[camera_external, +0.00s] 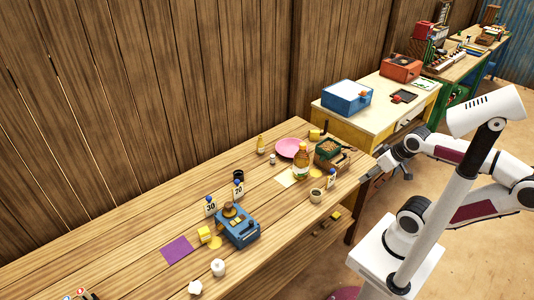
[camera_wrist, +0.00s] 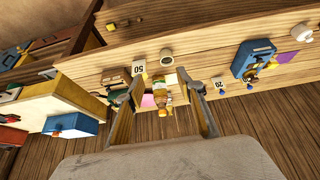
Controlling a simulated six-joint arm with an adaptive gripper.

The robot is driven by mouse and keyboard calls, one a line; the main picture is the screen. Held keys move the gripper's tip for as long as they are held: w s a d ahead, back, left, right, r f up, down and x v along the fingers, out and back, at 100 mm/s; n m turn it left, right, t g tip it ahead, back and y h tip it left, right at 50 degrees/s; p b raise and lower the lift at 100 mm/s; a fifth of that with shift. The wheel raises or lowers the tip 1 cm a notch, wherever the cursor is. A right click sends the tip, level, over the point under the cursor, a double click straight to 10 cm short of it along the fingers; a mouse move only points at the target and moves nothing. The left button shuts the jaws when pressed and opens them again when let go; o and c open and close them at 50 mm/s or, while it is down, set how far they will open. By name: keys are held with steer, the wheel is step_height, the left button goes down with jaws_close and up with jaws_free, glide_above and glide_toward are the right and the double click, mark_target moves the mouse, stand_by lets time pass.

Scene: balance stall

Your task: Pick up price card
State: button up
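Several small white price cards stand on the wooden table (camera_external: 130,240). The card marked 30 (camera_external: 210,209) and the card marked 20 (camera_external: 238,190) are near the blue scale. The card marked 50 (camera_external: 331,181) is near the right end. In the wrist view, the 50 card (camera_wrist: 139,68) lies just beyond the left fingertip and the 20 card (camera_wrist: 219,84) is to the right of the right finger. My gripper (camera_external: 373,172) is at the table's right edge, apart from the cards. In the wrist view, my gripper (camera_wrist: 164,88) is open, with nothing visibly held.
A blue scale (camera_external: 238,228), a bottle (camera_external: 301,163), a pink plate (camera_external: 289,147), a green box (camera_external: 328,148) and a small pot (camera_external: 316,195) stand on the table. A purple cloth (camera_external: 176,250) lies left. A yellow bench (camera_external: 375,105) stands behind. The table's left part is mostly bare.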

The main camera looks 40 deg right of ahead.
steer(key=w+a+r+n+t+y, duration=0.1)
steer(key=w+a+n+t, duration=0.3)
steer(key=w, duration=1.5)
steer(key=w+a+n+t+y, duration=0.15)
steer(key=w+a, duration=0.45)
steer(key=w, duration=1.3)
steer(key=w+a+f+n+t+y, duration=0.1)
steer(key=w+a+f+y, duration=0.3)
steer(key=a, duration=0.3)
steer(key=w+a+f+n+t+y, duration=0.1)
steer(key=w+a+f+n+y, duration=0.1)
steer(key=w+a+f, duration=0.4)
steer(key=s+a+f+n+g+y, duration=0.1)
steer(key=s+a+f+y, duration=0.1)
steer(key=a+f, duration=0.3)
steer(key=s+a+f+n+g+y, duration=0.1)
steer(key=s+a+f+g+y, duration=0.1)
steer(key=a+f+y, duration=0.2)
steer(key=a+f, duration=0.2)
steer(key=a, duration=0.2)
steer(key=shift+s+a+n, duration=0.2)
steer(key=shift+s+n, duration=0.15)
steer(key=shift+s, duration=0.05)
steer(key=shift+y, duration=0.25)
